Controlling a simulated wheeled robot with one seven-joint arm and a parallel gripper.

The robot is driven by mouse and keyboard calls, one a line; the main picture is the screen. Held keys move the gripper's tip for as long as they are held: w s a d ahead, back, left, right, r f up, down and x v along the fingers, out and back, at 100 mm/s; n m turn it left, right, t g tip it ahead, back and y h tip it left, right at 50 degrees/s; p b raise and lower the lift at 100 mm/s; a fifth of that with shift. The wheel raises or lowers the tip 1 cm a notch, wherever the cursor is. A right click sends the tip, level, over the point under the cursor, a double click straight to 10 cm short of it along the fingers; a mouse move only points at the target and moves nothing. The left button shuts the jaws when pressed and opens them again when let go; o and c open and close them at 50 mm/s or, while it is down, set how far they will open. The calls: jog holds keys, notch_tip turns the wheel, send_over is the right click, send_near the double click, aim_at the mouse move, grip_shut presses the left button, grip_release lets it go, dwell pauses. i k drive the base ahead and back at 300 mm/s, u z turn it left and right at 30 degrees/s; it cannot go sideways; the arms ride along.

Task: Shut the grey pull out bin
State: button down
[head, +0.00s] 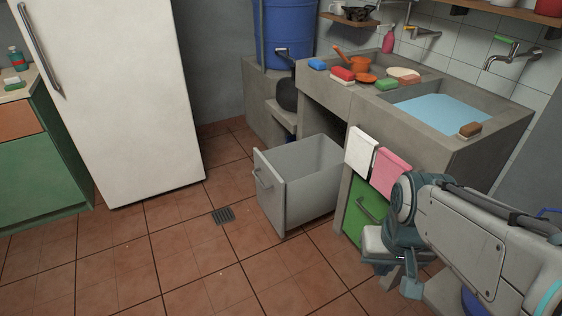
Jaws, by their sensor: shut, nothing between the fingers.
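The grey pull out bin (305,190) stands out from under the concrete sink counter (335,105), over the tiled floor. It is open at the top and its inside looks empty. A light handle (263,176) is on its front panel, which faces left. My gripper (411,288) is at the lower right, in front of the green cabinet door and apart from the bin. It points downward and is shut and empty. My arm hides part of the cabinet behind it.
White and pink towels (391,172) hang on the counter edge above a green door (360,215). A white fridge (110,100) and green cabinet (45,180) stand at the left. The floor left of the bin is clear, with a drain grate (223,215).

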aim_at(297, 183)
jog(key=u, duration=0.8)
jog(key=i, duration=1.05)
jog(key=z, duration=0.25)
